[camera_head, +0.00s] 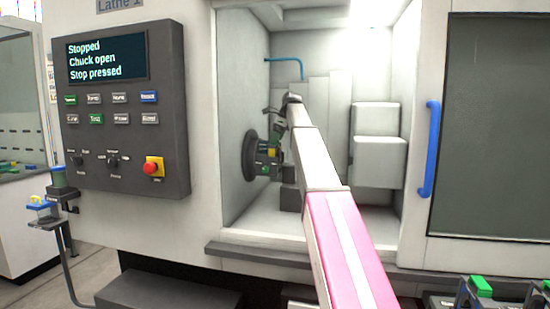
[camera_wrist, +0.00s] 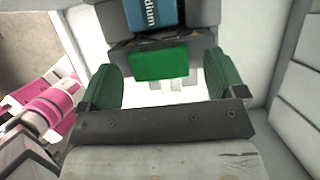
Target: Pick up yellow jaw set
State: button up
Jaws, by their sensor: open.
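A small yellow part (camera_head: 271,152) shows at the dark round chuck (camera_head: 250,155) inside the lathe, in the head view; I cannot tell if it is the yellow jaw set. No yellow shows in the wrist view. My arm reaches into the lathe chamber, and my gripper is near the chuck, small and hard to make out there. In the wrist view my gripper (camera_wrist: 163,85) is open, with two green fingers apart. A green block (camera_wrist: 160,64) and a blue label (camera_wrist: 157,14) on a dark part show ahead, between and beyond the fingers.
The control panel (camera_head: 120,105) reads stopped, chuck open, stop pressed. The chamber walls surround my arm; the door with a blue handle (camera_head: 431,148) is at right. A small stand with a yellow and blue item (camera_head: 40,202) is at left. Green-topped parts (camera_head: 481,286) are at lower right.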

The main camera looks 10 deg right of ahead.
jog(key=shift+a+f, duration=0.1)
jog(key=shift+f, duration=0.15)
grip_shut()
notch_tip(320, 180, up, 23)
dwell(1.4)
